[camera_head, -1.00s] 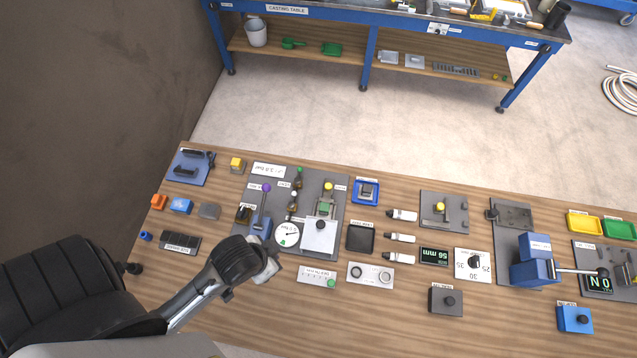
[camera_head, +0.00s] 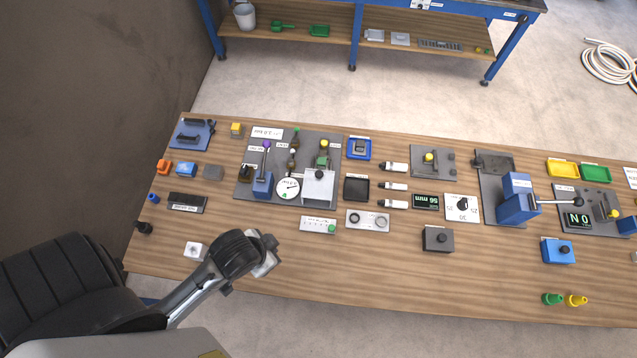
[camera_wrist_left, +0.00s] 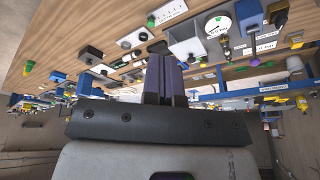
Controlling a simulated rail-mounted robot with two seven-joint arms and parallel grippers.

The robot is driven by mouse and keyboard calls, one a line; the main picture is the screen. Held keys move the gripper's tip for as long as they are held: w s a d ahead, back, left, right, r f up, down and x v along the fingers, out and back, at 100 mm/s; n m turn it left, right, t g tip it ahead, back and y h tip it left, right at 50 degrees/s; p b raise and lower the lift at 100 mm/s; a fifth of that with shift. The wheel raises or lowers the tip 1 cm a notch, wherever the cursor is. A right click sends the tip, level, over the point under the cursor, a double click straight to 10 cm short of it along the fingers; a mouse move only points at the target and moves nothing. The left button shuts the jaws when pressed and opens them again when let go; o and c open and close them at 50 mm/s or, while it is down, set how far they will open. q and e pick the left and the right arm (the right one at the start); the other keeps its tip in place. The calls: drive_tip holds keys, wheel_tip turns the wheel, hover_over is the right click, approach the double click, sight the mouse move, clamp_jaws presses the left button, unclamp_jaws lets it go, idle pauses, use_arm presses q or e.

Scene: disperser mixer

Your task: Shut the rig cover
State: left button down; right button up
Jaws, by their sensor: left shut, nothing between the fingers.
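The grey rig plate (camera_head: 245,188) lies left of the middle of the table. It carries a round dial, a purple-knobbed lever and small bottles. A pale box-like piece with a dark knob (camera_head: 318,189), which may be the rig cover, stands at its front right. I cannot tell how far open it is. In the left wrist view a pale box (camera_wrist_left: 187,38), possibly the same piece, shows behind the fingers. My left gripper (camera_head: 270,256) is over the front of the table, apart from the rig and in front of it. Its fingers (camera_wrist_left: 164,78) are shut and empty. My right gripper is out of view.
A panel with a green button (camera_head: 318,225) and a two-ring plate (camera_head: 368,220) lie in front of the rig. A white cube (camera_head: 195,251) sits left of my left gripper. A black tray (camera_head: 356,188) is right of the rig. The front middle of the table is bare.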

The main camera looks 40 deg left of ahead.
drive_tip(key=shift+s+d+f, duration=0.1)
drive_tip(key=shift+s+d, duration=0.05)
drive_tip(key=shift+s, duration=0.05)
